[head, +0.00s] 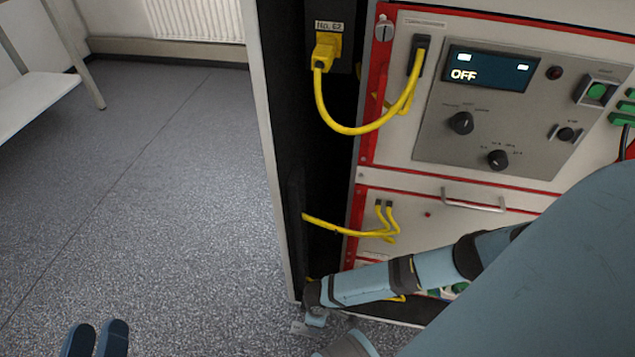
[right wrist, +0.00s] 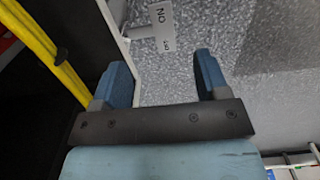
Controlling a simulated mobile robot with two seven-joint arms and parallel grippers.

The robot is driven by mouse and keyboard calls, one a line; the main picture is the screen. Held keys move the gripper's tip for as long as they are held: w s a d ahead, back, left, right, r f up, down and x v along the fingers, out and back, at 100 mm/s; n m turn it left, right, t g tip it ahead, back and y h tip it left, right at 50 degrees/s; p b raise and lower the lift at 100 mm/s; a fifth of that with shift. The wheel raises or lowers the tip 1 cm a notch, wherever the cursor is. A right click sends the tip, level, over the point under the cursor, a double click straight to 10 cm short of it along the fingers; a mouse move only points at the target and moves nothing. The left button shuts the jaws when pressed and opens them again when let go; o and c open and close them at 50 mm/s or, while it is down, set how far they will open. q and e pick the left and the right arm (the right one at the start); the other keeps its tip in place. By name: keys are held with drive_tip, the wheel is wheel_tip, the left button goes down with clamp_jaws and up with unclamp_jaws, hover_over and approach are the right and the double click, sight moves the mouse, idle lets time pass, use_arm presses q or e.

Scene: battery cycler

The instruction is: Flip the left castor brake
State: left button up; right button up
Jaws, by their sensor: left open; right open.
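The left castor brake (right wrist: 163,27) shows in the right wrist view as a pale grey tab with "ON" and "OFF" lettering, at the foot of the cabinet. It lies beyond the fingertips, between them in the picture and apart from them. My right gripper (right wrist: 162,66) is open and empty, its two blue fingers spread. In the head view my right arm reaches down to the cabinet's lower front corner, and the castor is mostly hidden there. My left gripper (head: 96,340) is open and empty at the bottom left of the head view, over the floor.
The cycler cabinet (head: 270,150) stands at the right, with a display reading OFF (head: 487,68), knobs and a handle (head: 473,203). Yellow cables (head: 350,130) loop from its front; some pass close to my right gripper. The speckled floor (head: 150,180) at left is clear up to a white bench (head: 35,95).

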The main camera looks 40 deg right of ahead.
wheel_tip(320, 180, down, 7)
drive_tip(key=b, duration=0.4)
wheel_tip(320, 180, down, 6)
drive_tip(key=b, duration=0.3)
drive_tip(key=shift+f+b, duration=0.55)
use_arm(q)
drive_tip(key=f+m, duration=0.1)
drive_tip(key=w+f+m, duration=0.1)
drive_tip(key=f, duration=0.1)
drive_tip(key=w+a+f+m, duration=0.1)
drive_tip(key=shift+w+f+h, duration=0.15)
drive_tip(key=shift+f+h, duration=0.25)
use_arm(e)
drive_tip(key=shift+c, duration=0.2)
